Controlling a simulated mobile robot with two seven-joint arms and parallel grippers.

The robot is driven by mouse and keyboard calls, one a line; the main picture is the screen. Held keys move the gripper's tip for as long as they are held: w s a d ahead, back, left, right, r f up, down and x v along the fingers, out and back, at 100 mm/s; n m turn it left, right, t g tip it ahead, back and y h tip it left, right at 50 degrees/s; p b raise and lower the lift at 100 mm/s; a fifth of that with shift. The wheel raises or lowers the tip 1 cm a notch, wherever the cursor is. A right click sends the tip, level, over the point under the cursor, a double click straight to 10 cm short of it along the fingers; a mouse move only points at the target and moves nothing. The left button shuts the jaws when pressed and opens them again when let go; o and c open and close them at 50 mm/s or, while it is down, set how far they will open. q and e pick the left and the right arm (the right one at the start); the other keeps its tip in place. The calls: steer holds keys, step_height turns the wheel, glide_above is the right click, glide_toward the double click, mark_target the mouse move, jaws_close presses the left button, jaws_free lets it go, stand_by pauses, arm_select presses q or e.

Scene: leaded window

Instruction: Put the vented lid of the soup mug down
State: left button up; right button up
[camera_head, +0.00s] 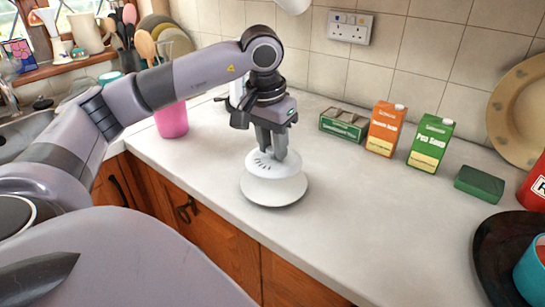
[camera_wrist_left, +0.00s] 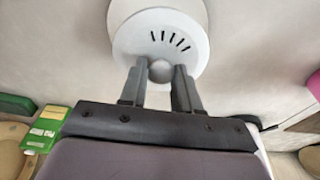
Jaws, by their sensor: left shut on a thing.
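The white vented lid (camera_head: 262,160) has a row of dark slots and a round knob; it also shows in the left wrist view (camera_wrist_left: 165,48). My left gripper (camera_head: 270,152) is shut on the knob, its fingers pointing down in the head view. The knob (camera_wrist_left: 161,71) sits between the fingertips in the wrist view. Directly below the lid is a wider white round piece (camera_head: 273,191) on the counter. I cannot tell whether the lid touches it. A blue vessel with red contents (camera_head: 532,272) is cut off at the right edge. My right gripper is not in view.
On the counter (camera_head: 375,215), bare space lies right of the lid. A green carton (camera_head: 343,124), orange carton (camera_head: 384,130), green-yellow carton (camera_head: 430,145) and green block (camera_head: 479,184) stand behind. A dark plate (camera_head: 492,250) is at right, a pink cup (camera_head: 172,121) at left.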

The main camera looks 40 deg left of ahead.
mark_target(271, 150)
arm_select(q)
step_height(271, 150, down, 3)
steer(key=shift+f, duration=0.2)
steer(key=shift+f+b, duration=0.35)
steer(key=shift+f, duration=0.05)
steer(key=o, duration=1)
steer(key=shift+r, duration=0.1)
